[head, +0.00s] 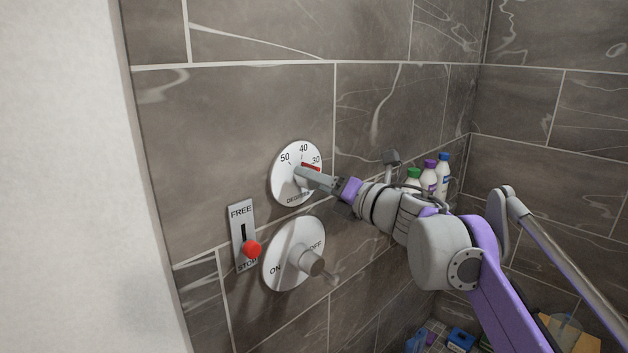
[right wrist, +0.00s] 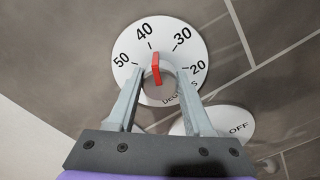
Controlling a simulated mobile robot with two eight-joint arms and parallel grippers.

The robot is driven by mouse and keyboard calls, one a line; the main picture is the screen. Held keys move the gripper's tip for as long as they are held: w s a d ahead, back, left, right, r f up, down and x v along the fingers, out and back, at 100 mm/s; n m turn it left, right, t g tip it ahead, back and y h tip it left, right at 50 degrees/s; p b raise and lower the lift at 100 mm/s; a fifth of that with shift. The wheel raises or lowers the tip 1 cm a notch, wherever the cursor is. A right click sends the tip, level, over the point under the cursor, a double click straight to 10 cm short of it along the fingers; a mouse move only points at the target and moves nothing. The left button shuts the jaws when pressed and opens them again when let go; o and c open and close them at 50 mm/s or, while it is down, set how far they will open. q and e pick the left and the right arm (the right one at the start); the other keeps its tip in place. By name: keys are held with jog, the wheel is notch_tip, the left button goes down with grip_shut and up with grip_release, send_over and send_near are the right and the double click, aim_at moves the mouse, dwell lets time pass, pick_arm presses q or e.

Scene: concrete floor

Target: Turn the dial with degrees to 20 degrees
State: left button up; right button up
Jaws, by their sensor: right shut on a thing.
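The degrees dial (head: 283,185) is a white disc on the tiled wall, marked 50, 40 and 30 in the head view. In the right wrist view the dial (right wrist: 180,32) also shows 20. Its knob carries a red pointer (right wrist: 156,66), whose tip is close to the 40 mark. My right gripper (head: 309,177) is shut on the knob, with one finger on each side of it in the right wrist view (right wrist: 159,76). The gripper partly hides the knob and the lower part of the dial. My left gripper is not in view.
Below is a second white dial (head: 285,241) marked ON and OFF, with a protruding knob. A FREE/STOP plate (head: 242,228) with a red knob (head: 252,249) is left of it. Bottles (head: 429,177) stand behind my right arm. A pale wall edge (head: 60,180) is at left.

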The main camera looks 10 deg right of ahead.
grip_shut()
jog(key=m+p, duration=0.1)
jog(key=m, duration=0.2)
jog(key=shift+m+p, duration=0.3)
jog(key=m+p, duration=0.1)
jog(key=m, duration=0.3)
jog(key=shift+m, duration=0.3)
jog(key=m, duration=1)
jog(key=shift+f+m, duration=0.1)
jog(key=shift+m, duration=0.3)
